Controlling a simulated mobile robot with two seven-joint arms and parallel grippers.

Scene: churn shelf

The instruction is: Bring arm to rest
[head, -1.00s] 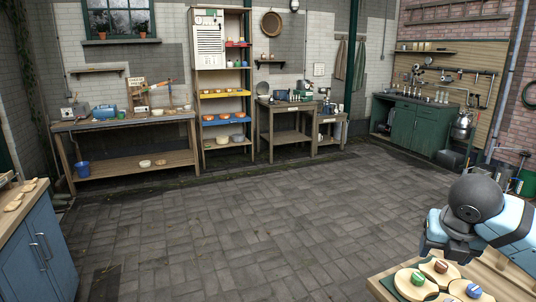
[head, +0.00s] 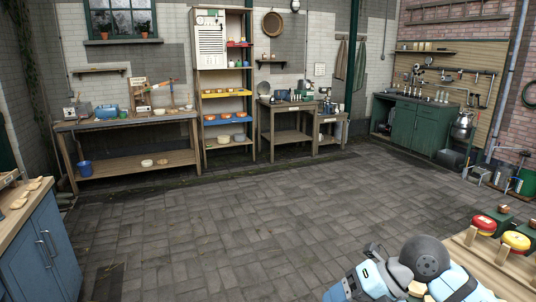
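My arm shows at the bottom right of the head view as light blue and dark grey links (head: 425,258), with a dark round joint. It lies low in the picture, left of a wooden table top (head: 462,262). No gripper fingers can be made out on it. My other arm is out of the picture. Whether either gripper is open or holds anything does not show.
Red (head: 484,223) and yellow (head: 516,241) round pieces stand on the table at the right edge. A blue cabinet (head: 42,250) with a wooden top is at the left. The paved floor (head: 240,230) between is clear. A workbench (head: 125,122) and a shelf unit (head: 223,110) stand behind.

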